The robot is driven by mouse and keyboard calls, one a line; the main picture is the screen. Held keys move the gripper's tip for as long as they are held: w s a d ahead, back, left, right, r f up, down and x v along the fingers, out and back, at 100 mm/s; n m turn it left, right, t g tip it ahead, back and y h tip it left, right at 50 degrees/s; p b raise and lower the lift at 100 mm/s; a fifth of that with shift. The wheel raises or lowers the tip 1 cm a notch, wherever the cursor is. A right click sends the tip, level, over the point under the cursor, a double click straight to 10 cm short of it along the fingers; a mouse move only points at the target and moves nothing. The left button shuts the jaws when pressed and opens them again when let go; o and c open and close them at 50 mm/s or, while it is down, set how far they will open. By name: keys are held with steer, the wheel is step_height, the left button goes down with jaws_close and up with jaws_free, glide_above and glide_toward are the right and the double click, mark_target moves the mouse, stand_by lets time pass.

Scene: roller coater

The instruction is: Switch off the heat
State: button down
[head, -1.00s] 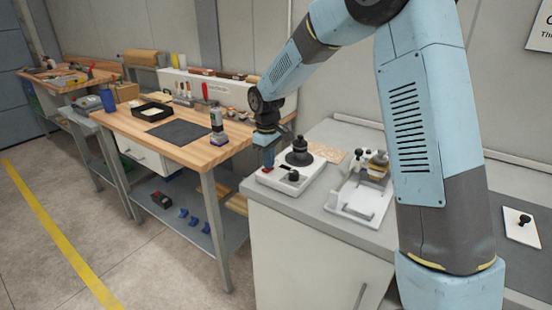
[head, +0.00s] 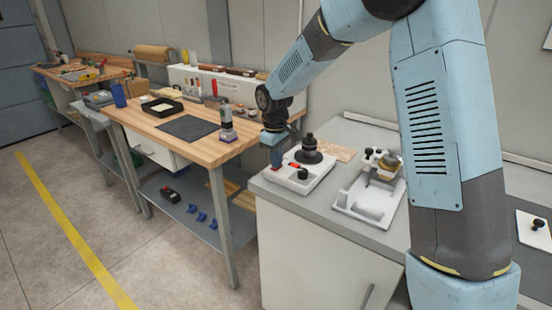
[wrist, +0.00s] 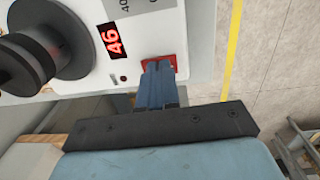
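A white heating device (head: 318,177) stands on the grey counter's left end, with a black round piece (head: 309,152) on top and a black knob (head: 303,174) at its front. In the wrist view its red display (wrist: 111,41) reads 46. A red switch (wrist: 173,60) sits in the panel near the device's edge, partly hidden by my fingertips. My gripper (head: 276,168) points down at that corner. In the wrist view my gripper (wrist: 157,68) has its blue fingers together, with the tips over the switch. I cannot tell whether they press it.
A white balance-like apparatus (head: 366,207) stands right of the device on the counter (head: 330,214). A wooden workbench (head: 203,151) with a bottle (head: 227,124) and tray (head: 163,108) is to the left. The floor in front is clear.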

steer(key=shift+s+a+f, duration=0.1)
steer(key=shift+s+f, duration=0.15)
step_height(320, 180, up, 14)
steer(key=shift+r, duration=0.2)
steer(key=shift+s, duration=0.1)
stand_by(0.4)
steer(key=shift+r+t, duration=0.1)
steer(key=shift+t, duration=0.3)
steer(key=f, duration=0.4)
steer(key=w+f, duration=0.1)
steer(key=f, duration=0.4)
steer(key=d+f, duration=0.1)
steer(key=f, duration=0.4)
steer(key=shift+w, duration=0.15)
